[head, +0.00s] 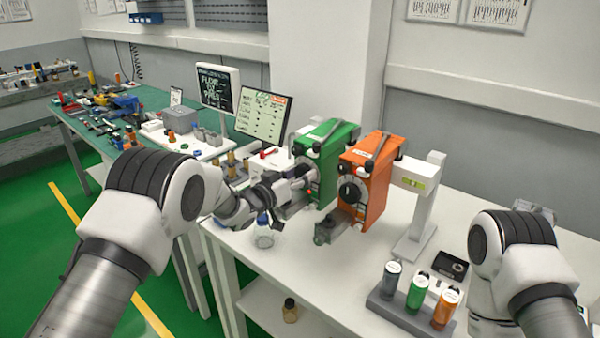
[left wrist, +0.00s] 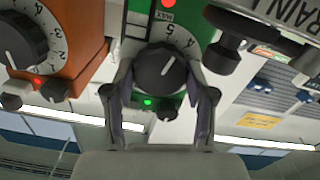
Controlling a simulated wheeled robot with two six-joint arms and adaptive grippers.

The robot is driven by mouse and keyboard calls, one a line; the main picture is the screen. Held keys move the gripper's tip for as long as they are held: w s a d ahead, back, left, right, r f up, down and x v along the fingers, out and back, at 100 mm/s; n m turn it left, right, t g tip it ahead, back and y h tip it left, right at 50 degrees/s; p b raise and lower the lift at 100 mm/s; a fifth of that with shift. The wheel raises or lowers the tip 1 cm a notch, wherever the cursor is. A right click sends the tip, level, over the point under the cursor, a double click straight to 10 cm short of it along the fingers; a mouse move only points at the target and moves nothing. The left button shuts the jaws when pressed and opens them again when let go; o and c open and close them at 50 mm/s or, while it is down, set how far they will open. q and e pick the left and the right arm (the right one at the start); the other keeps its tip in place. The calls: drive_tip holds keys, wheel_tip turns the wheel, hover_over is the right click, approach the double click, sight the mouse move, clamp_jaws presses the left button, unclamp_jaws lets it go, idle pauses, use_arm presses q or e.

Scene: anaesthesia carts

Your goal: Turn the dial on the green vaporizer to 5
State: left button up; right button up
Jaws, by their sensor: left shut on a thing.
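The green vaporizer (head: 336,143) hangs on the rail beside the orange one, and its green front (left wrist: 196,18) fills the top middle of the left wrist view. Its black dial (left wrist: 158,72) has a white pointer line, aimed between the 5 and the 4 on the scale. A green light glows beside the dial. My left gripper (left wrist: 160,98) is shut on the dial, with one finger on each side. In the head view my left gripper (head: 300,184) covers most of the dial. My right arm is at the right edge, its gripper out of sight.
The orange vaporizer (head: 371,183) stands close to the right of the green one. A clear glass jar (head: 263,236) stands below my left gripper. A rack (head: 404,318) of several capped bottles is at the front right. The white tabletop (head: 318,268) between is mostly clear.

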use_arm(q)
drive_tip(key=shift+r+n+p, duration=0.1)
drive_tip(key=shift+n+p, duration=0.3)
drive_tip(key=shift+n, duration=1)
drive_tip(key=o, duration=0.9)
drive_tip(key=shift+w, duration=0.1)
drive_tip(key=shift+c, duration=0.2)
drive_tip(key=v, duration=1.2)
